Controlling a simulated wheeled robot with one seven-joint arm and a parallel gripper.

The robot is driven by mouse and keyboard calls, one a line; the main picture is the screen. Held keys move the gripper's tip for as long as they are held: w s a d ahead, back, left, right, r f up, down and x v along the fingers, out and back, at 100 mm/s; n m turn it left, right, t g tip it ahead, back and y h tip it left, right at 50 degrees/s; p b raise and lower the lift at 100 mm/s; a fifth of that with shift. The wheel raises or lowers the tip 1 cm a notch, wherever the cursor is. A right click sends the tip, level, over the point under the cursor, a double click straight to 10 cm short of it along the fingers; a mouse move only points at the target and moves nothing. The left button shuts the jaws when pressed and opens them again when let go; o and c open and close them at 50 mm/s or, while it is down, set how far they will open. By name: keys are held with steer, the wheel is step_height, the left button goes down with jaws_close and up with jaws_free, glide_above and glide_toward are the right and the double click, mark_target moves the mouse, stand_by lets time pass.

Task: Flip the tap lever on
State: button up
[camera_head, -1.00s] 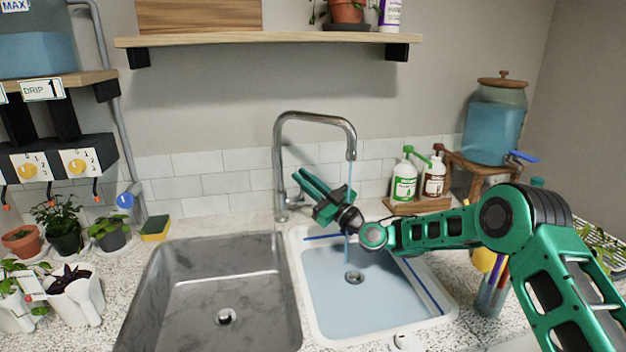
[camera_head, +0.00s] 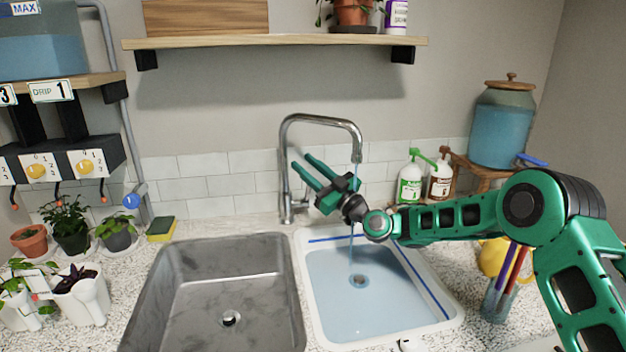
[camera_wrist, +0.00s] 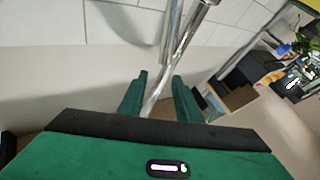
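The chrome tap (camera_head: 284,165) stands behind the sinks, its spout arching over the right basin. A thin stream of water (camera_head: 351,245) falls from the spout into that basin. The lever (camera_head: 300,204) appears as a short chrome piece low on the tap's right side, small and partly unclear. My gripper (camera_head: 300,162) is open and empty, just right of the tap's upright and above the lever, fingers pointing up and left. In the wrist view, the gripper (camera_wrist: 158,88) has chrome tap parts (camera_wrist: 180,45) showing beyond and between its parted fingers; contact cannot be told.
The grey left basin (camera_head: 225,290) is empty; the white-rimmed right basin (camera_head: 312,300) holds bluish water. Soap bottles (camera_head: 410,182) stand right of the tap. A shelf (camera_head: 275,43) hangs above. Potted plants and a sponge (camera_head: 160,230) are at left.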

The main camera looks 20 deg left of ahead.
steer(key=s+a+r, duration=0.4)
steer(key=s+r, duration=0.2)
steer(key=s, duration=0.3)
steer(key=shift+s+a, duration=0.15)
steer(key=shift+a, duration=0.05)
